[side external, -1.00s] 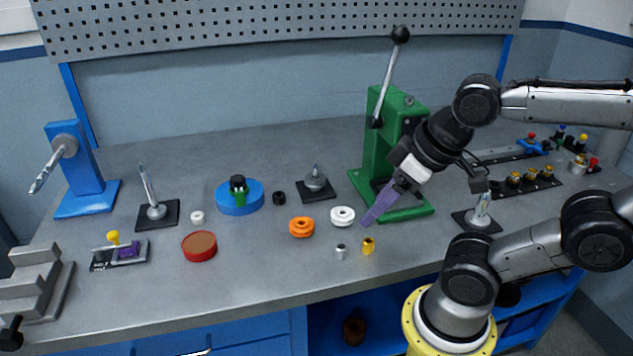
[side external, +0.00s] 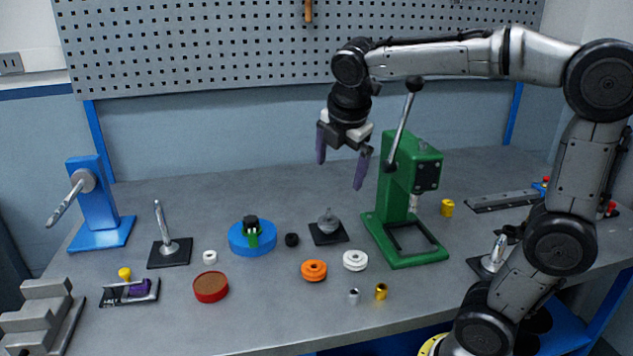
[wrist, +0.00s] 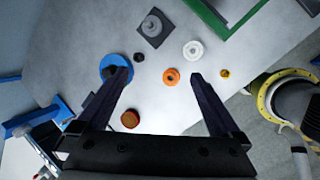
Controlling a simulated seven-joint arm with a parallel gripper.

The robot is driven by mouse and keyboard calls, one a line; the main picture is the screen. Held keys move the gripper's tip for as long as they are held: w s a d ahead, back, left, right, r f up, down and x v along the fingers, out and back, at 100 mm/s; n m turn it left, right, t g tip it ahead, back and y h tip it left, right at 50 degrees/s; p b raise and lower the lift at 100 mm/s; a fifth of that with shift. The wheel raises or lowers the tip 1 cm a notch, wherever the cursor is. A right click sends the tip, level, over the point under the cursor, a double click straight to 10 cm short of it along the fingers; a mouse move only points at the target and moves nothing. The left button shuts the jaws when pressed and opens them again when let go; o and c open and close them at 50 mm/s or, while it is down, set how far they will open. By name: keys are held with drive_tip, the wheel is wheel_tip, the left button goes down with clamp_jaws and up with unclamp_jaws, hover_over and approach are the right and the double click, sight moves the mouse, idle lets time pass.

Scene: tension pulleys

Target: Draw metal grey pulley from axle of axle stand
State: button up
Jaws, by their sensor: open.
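The metal grey pulley (side external: 328,223) sits low on a short upright axle on the axle stand, which has a square black base (side external: 318,238). In the wrist view, the grey pulley (wrist: 152,25) shows near the top, on its dark base (wrist: 147,39). My gripper (side external: 340,174) is high above the bench, pointing down, with its purple fingers wide apart and nothing between them. In the wrist view, the gripper's fingertips (wrist: 158,74) lie below the pulley in the picture, apart from it.
A green press (side external: 408,190) with a raised lever stands right of the axle stand. A white pulley (side external: 355,260), an orange pulley (side external: 314,270), a small black cylinder (side external: 292,240) and a blue disc (side external: 247,248) lie around it. Bare bench lies behind it.

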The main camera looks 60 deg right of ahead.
drive_tip(key=w+d+f+n+g, duration=0.2)
drive_tip(key=w+d+f, duration=0.1)
drive_tip(key=w, duration=0.3)
drive_tip(key=g, duration=0.1)
approach(327, 217)
drive_tip(key=shift+h, duration=0.3)
drive_tip(key=x, duration=1)
drive_tip(key=shift+a+f, duration=0.1)
drive_tip(key=shift+a, duration=0.15)
drive_tip(key=c, duration=1.5)
